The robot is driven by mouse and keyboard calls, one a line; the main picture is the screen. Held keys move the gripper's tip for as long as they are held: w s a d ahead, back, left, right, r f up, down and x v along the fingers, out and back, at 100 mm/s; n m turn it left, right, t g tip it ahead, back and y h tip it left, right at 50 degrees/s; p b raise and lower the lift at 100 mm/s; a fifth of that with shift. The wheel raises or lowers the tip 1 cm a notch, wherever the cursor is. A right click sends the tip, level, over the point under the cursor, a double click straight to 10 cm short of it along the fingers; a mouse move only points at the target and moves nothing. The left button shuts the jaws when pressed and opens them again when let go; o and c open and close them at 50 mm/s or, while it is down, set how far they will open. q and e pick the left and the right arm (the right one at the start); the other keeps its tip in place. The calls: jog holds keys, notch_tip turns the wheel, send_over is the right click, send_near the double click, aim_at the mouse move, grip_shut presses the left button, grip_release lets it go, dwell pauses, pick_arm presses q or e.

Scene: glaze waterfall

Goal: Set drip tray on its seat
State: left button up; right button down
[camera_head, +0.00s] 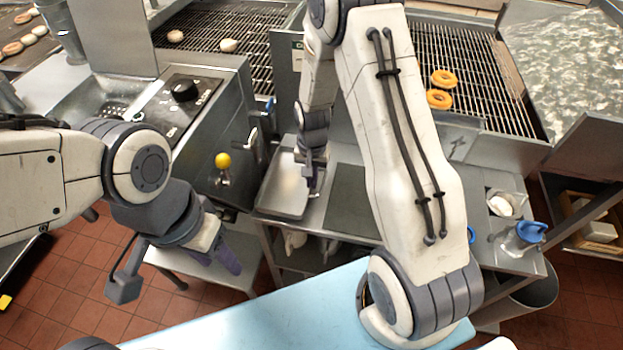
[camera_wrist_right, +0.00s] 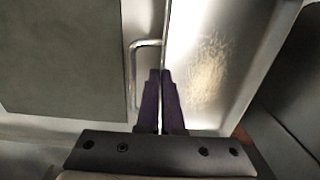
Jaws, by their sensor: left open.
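The drip tray (camera_head: 283,196) is a shallow, pale metal pan on the counter below the fryer front, with a stained floor. In the right wrist view the tray (camera_wrist_right: 215,70) lies on the right, with a thin wire handle (camera_wrist_right: 133,70) on its side. My right gripper (camera_head: 314,186) reaches down to the tray's right edge. In the right wrist view its dark purple fingers (camera_wrist_right: 160,75) are close together, with the tray's thin edge between them. My left gripper (camera_head: 222,252) is open and empty, lower left of the tray. I cannot tell which surface is the seat.
A dark flat panel (camera_head: 350,198) lies right of the tray. A yellow-knobbed lever (camera_head: 223,162) sticks out from the fryer front at left. A light blue surface (camera_head: 270,312) is in front.

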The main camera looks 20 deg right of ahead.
jog(key=shift+s+a, duration=0.1)
jog(key=shift+f, duration=0.5)
dwell(0.7)
jog(key=c, duration=1)
grip_release()
notch_tip(320, 180, up, 10)
jog(key=b, duration=0.1)
jog(key=s+a+r+n, duration=0.3)
jog(key=a+r, duration=0.1)
jog(key=a, duration=0.1)
jog(key=s+a+r+n, duration=0.2)
jog(key=s+a+n, duration=0.1)
jog(key=s, duration=0.4)
jog(key=s+a+r+n, duration=0.3)
jog(key=s+n, duration=0.1)
jog(key=s, duration=0.2)
jog(key=s+a+r+n+y, duration=0.1)
jog(key=s+a+r+n, duration=0.1)
jog(key=s, duration=0.5)
jog(key=shift+s+a+r+n, duration=0.15)
jog(key=shift+s+a+n, duration=0.25)
jog(key=shift+n, duration=0.7)
jog(key=shift+w+a, duration=0.1)
jog(key=shift+w, duration=0.05)
